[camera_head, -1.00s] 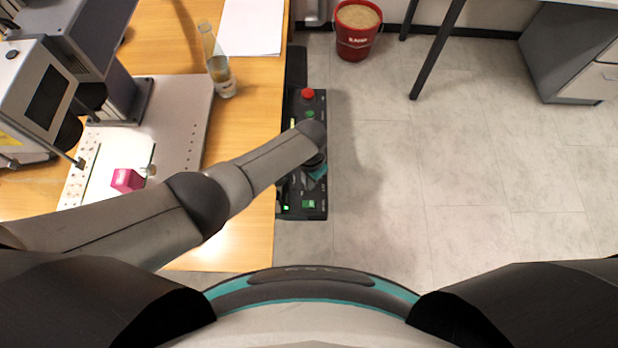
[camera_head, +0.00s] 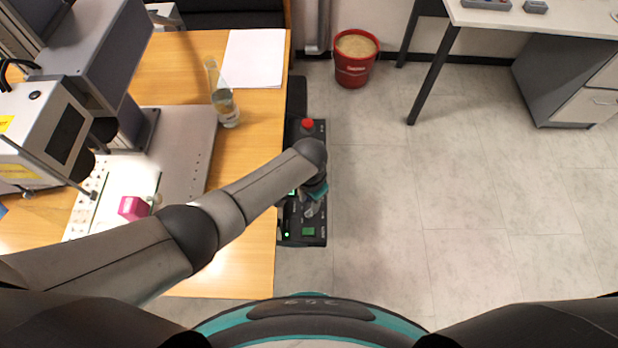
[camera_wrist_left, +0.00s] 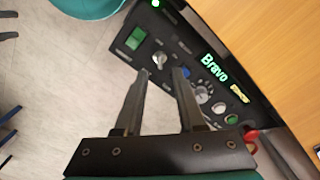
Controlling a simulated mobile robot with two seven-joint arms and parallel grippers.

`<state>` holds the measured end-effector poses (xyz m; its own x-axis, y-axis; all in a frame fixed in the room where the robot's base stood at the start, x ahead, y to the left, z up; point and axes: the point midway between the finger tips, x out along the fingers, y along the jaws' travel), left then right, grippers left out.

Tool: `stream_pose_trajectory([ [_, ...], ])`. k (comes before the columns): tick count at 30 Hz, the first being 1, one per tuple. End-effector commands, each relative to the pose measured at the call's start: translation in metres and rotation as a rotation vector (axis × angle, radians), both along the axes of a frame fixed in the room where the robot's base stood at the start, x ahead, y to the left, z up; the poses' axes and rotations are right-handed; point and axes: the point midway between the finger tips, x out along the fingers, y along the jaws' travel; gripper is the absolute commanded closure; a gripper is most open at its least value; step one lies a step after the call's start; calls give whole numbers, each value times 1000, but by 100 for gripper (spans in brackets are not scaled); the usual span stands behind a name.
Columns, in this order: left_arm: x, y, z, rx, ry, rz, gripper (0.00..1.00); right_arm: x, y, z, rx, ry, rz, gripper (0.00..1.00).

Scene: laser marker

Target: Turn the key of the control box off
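The black control box (camera_head: 316,239) stands beside the right edge of the wooden table in the head view. In the left wrist view, the control box (camera_wrist_left: 168,36) carries a silver key (camera_wrist_left: 159,58) beside a green rocker switch (camera_wrist_left: 136,39), a blue button and a round knob. My left gripper (camera_head: 314,207) is over the near part of the box. In the left wrist view, my left gripper (camera_wrist_left: 164,70) is open, and the key shows between the fingertips near the left one. I cannot tell whether they touch. My right gripper is not in view.
A red stop button (camera_head: 307,124) sits at the box's far end. The table (camera_head: 250,130) bears a glass bottle (camera_head: 224,104), paper (camera_head: 254,57), a laser machine (camera_head: 50,125) and a magenta block (camera_head: 132,207). A red bucket (camera_head: 354,72) stands on the floor, clear to the right.

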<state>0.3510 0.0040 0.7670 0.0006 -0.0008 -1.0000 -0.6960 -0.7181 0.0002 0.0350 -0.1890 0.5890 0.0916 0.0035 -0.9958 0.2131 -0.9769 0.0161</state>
Motion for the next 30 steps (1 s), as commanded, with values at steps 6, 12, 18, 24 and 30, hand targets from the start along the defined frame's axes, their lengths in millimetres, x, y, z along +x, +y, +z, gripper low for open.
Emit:
stream_pose_trajectory([
  [6,0,1,49,-1,-1,0,61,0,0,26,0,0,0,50],
  [12,0,1,82,1,0,0,61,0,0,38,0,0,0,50],
  [18,-1,0,99,0,1,0,61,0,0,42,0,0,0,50],
  [24,-1,0,102,1,2,1,61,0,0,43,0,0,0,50],
  [30,-1,0,102,1,2,0,61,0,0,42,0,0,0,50],
])
